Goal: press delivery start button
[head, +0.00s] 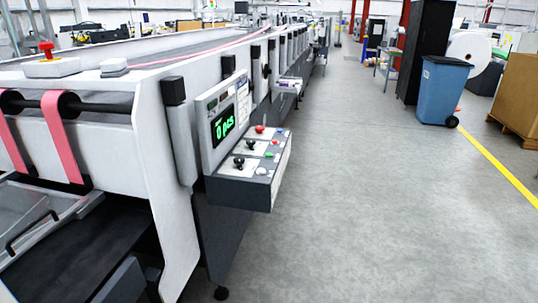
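A control box (240,190) is mounted on the side of the long white machine, left of centre. Its upright panel carries a dark display (223,124) with green text reading "0 pcs". Its sloped top carries a red button (259,128), a green button (268,155), a white button (262,171), other small coloured buttons and black knobs (239,162). The labels are too small to read, so I cannot tell which one is the delivery start button. Neither of my grippers is in view.
The long white machine (175,215) fills the left side. A red mushroom button (46,47) sits on its top. Pink belts (65,140) hang at its near end. Grey floor (370,215) is clear to the right, with a blue bin (443,92) and a cardboard box (518,93) beyond.

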